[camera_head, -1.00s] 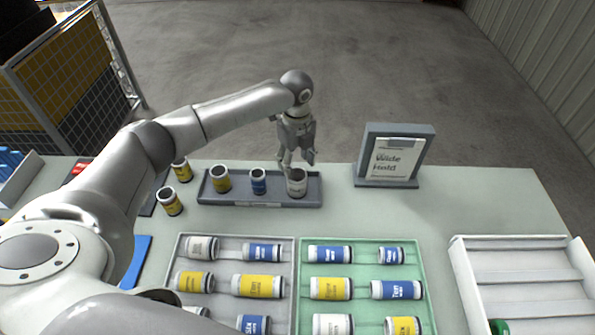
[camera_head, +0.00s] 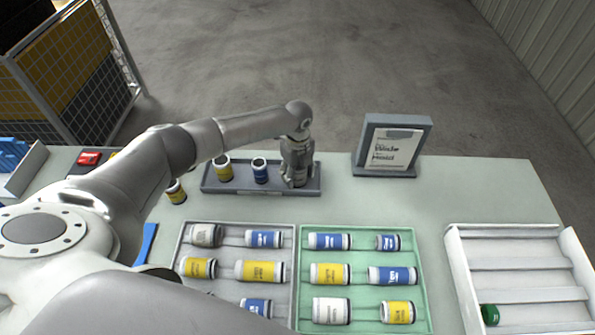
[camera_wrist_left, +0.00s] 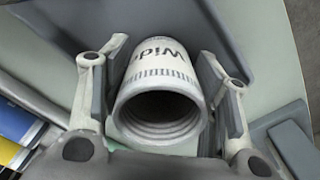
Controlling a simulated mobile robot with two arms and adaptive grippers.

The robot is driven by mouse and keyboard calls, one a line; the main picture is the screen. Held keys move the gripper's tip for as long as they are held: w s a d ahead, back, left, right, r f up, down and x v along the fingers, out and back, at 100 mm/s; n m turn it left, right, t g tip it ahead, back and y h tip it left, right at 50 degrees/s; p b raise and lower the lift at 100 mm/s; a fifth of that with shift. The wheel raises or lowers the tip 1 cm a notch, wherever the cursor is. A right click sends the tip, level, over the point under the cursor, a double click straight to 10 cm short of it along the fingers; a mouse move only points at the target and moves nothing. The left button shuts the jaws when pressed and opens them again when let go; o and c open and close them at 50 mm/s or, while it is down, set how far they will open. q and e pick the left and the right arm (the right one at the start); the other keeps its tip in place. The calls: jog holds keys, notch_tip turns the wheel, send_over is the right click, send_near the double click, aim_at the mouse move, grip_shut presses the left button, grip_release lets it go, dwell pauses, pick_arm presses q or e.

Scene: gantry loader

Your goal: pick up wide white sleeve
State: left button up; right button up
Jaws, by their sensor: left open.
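The wide white sleeve (camera_wrist_left: 165,75) stands at the right end of the grey holder tray (camera_head: 222,189). In the left wrist view its open, threaded mouth faces the camera and part of the word "Wide" shows on its side. My left gripper (camera_head: 294,180) is open and lowered over the sleeve. In the left wrist view its two fingers (camera_wrist_left: 163,100) lie on either side of the sleeve, with a small gap visible. In the head view the gripper mostly hides the sleeve. My right gripper is not in view.
A framed sign (camera_head: 393,150) stands to the right. Grey (camera_head: 238,226) and green (camera_head: 362,232) trays of lying sleeves are in front. A white rack (camera_head: 520,262) is at right.

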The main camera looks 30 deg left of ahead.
pick_arm(q)
jog(key=shift+c, duration=0.5)
jog(key=c, duration=0.7)
jog(key=shift+c, duration=1.1)
jog(key=shift+w+r, duration=0.1)
jog(key=shift+r, duration=0.1)
